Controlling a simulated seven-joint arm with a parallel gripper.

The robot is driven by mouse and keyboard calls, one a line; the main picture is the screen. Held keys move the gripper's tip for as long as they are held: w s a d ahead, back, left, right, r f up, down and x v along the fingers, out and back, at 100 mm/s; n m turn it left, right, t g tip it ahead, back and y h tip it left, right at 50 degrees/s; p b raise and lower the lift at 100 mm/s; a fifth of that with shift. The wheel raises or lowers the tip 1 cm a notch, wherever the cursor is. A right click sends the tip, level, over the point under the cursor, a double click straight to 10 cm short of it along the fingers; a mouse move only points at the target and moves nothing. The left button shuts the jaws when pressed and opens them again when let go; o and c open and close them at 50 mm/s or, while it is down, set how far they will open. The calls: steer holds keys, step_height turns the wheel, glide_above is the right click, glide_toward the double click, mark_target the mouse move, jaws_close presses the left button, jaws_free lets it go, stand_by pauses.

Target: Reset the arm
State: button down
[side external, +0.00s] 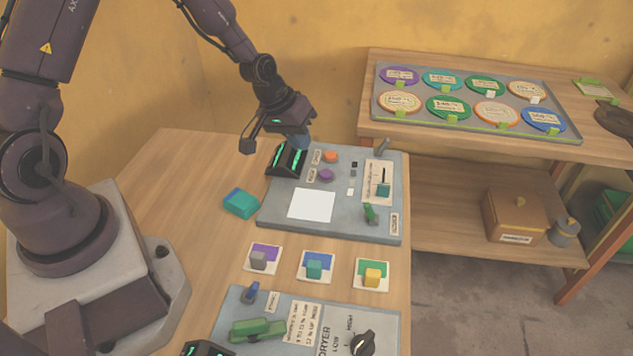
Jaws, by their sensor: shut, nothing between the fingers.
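My gripper (300,141) is shut and empty. It hangs above the back left of the grey press panel (285,222), close to a dark box with green lights (287,160). Whether it touches anything there I cannot tell. The panel has an orange button (331,156), a purple button (326,175), a white square (311,204), a slider (383,190) and a small green lever (370,213). The fingertips are small and partly hard to make out in this view.
A teal-and-blue block (240,203) lies left of the panel. Three cards with blocks (263,258) lie in front, before a dryer panel (322,306). A shelf at right holds a tray (478,122) of coloured discs; a brown box (516,215) sits below. The table's left back is clear.

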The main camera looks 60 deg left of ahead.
steer(key=s+d+r+m, duration=0.2)
steer(key=s+d+r, duration=0.1)
steer(key=s+r, duration=0.8)
steer(key=s+d+r+m+t+y, duration=0.1)
steer(key=s+d+r+m, duration=0.2)
steer(key=s+r, duration=0.7)
step_height(320, 180, up, 4)
steer(key=shift+s+d+r+y, duration=0.1)
steer(key=shift+s+d+y, duration=0.2)
steer(key=shift+s+d, duration=0.15)
